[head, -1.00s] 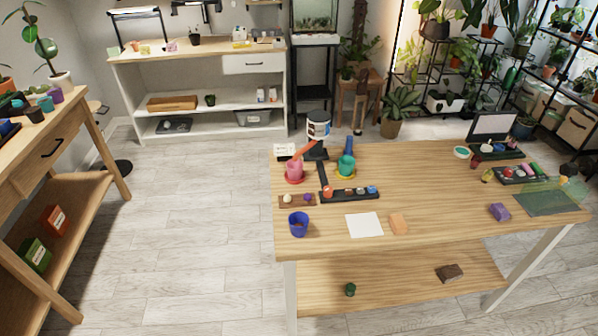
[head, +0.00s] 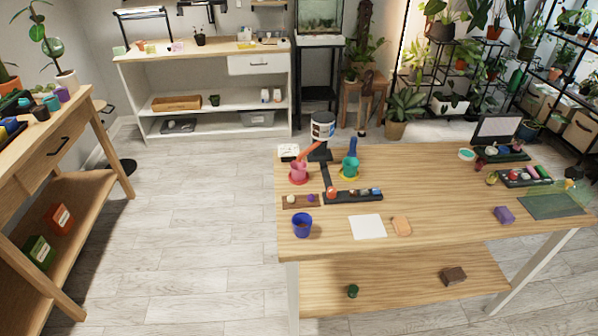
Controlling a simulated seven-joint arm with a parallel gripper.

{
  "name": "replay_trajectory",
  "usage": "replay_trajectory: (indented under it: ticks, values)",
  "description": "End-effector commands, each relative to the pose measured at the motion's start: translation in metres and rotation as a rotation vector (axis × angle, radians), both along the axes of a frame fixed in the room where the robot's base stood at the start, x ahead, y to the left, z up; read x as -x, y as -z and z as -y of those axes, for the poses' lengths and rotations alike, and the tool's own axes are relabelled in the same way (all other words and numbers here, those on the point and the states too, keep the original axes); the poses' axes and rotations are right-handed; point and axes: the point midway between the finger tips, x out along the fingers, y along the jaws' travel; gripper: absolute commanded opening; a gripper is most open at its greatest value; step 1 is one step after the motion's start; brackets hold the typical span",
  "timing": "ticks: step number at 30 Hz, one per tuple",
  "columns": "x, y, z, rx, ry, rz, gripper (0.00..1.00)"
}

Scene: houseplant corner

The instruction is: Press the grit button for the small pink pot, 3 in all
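A small pink pot (head: 298,171) stands on a red saucer (head: 299,181) at the left of the wooden table. An orange chute (head: 309,153) slants down over it from a dispenser with a white and blue hopper (head: 322,127). A teal pot (head: 350,168) on a yellow saucer stands to its right. In front of the dispenser lies a dark panel (head: 340,198) with several coloured round buttons; its markings are too small to read. A small brown board (head: 289,202) with a white knob and a purple knob lies to its left. My gripper is not in view.
Dark trays with small items (head: 524,176) and a green translucent sheet (head: 552,203) are at the right. The table's middle is clear.

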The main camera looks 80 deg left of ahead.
Motion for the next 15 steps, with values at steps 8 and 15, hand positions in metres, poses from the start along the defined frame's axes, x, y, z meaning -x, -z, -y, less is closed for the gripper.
replay_trajectory:
  ticks: [8, 15]
  values:
    - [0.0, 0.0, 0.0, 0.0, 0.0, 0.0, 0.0]
    - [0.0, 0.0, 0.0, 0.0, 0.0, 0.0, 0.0]
